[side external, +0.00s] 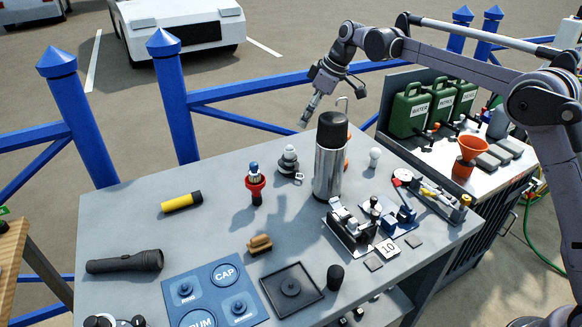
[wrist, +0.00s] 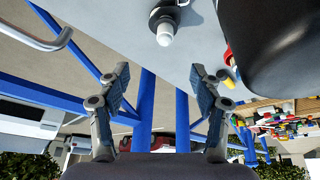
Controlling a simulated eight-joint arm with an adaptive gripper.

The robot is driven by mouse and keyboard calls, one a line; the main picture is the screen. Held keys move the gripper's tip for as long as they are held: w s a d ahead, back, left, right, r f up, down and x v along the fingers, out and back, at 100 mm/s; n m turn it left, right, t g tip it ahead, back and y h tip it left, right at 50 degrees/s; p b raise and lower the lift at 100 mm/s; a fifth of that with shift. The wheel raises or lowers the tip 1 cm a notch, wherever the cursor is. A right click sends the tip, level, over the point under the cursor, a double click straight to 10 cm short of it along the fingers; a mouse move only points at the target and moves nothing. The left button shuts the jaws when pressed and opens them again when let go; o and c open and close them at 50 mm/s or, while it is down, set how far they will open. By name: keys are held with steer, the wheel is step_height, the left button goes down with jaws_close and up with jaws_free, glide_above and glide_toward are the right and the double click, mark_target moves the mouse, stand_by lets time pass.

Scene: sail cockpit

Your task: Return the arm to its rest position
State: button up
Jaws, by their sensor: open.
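My gripper (side external: 309,108) hangs above the far edge of the grey table (side external: 120,215), behind the tall steel flask (side external: 328,170) with a black cap. Its fingers are apart and nothing is between them in the wrist view (wrist: 159,85). The fingers are clear of the table surface. My arm bends over from the right, above the side bench. In the wrist view, a large black rounded shape, likely the flask's cap (wrist: 285,40), fills the upper right.
The table holds a red fitting (side external: 255,187), a grey stacked fitting (side external: 288,162), a yellow torch (side external: 181,202), a black torch (side external: 125,262) and a blue tray (side external: 215,285). Green cans (side external: 410,110) stand right. A blue fence (side external: 270,80) runs behind.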

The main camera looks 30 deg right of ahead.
steer(key=s+d+r+m+t+h, duration=0.2)
steer(key=s+d+r+t, duration=0.3)
steer(key=s+r, duration=0.5)
steer(key=s+f+m, duration=0.2)
steer(key=s+f, duration=0.2)
steer(key=s, duration=0.5)
steer(key=s+d+f+m+g, duration=0.1)
steer(key=s+f+m, duration=0.1)
steer(key=s+f, duration=0.3)
steer(key=s+f+m+h, duration=0.1)
steer(key=s+f+m, duration=0.2)
steer(key=s, duration=1)
step_height(320, 180, down, 2)
steer(key=shift+s+d+f+g, duration=0.15)
steer(key=shift+d+f+g, duration=0.15)
steer(key=shift+g, duration=0.1)
